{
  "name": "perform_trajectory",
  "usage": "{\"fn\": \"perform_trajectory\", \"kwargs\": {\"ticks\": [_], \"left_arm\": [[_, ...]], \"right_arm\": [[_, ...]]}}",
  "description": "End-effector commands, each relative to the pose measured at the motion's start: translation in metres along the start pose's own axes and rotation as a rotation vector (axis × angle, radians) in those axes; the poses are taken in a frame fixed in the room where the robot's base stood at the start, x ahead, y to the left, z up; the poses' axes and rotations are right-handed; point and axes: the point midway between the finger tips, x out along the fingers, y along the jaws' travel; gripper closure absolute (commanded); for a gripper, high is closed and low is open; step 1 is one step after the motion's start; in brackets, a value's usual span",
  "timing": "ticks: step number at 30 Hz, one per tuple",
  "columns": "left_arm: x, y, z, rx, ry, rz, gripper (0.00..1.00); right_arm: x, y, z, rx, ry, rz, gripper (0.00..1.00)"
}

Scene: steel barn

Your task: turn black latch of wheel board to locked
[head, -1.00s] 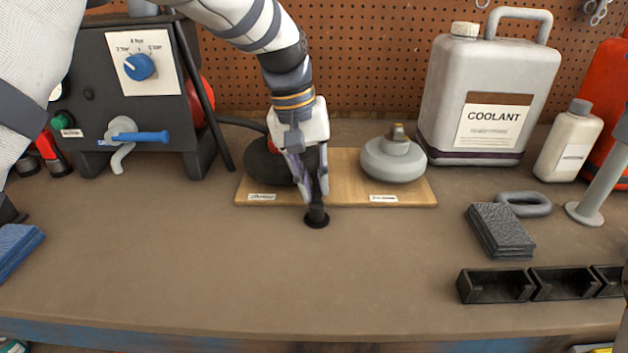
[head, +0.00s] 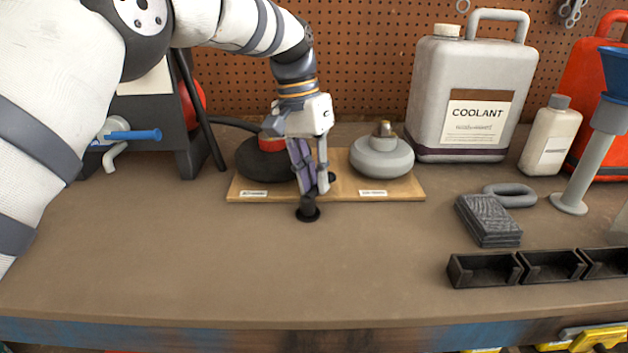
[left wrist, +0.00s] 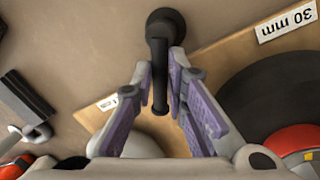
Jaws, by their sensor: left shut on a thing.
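The wheel board (head: 345,190) is a pale wooden plate carrying a black wheel (head: 262,165) with a red hub and a grey wheel (head: 382,160). The black latch (head: 307,213) stands on the bench at its front edge, between the wheels. In the left wrist view the latch's round pivot (left wrist: 164,28) is at the top, and its thin lever (left wrist: 160,88) runs down between the purple-padded fingers. My left gripper (head: 316,188) is shut on the lever, pointing down. The fingers partly hide the lever in the head view. My right gripper is not seen.
A grey coolant can (head: 468,95) and a white bottle (head: 550,137) stand at back right. A dark machine with a blue-handled tap (head: 133,135) is at left. The front bench is clear.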

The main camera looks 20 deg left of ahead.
Motion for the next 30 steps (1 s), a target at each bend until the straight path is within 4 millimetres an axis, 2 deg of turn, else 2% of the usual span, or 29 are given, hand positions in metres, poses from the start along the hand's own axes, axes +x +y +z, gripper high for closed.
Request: {"fn": "perform_trajectory", "kwargs": {"ticks": [18,30], "left_arm": [[0.006,0.018,0.003,0.571,-0.119,0.003,1.0],[0.007,0.026,0.009,0.866,-0.178,0.003,1.0]], "right_arm": [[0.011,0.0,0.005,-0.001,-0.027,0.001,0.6],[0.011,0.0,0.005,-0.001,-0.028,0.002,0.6]]}}
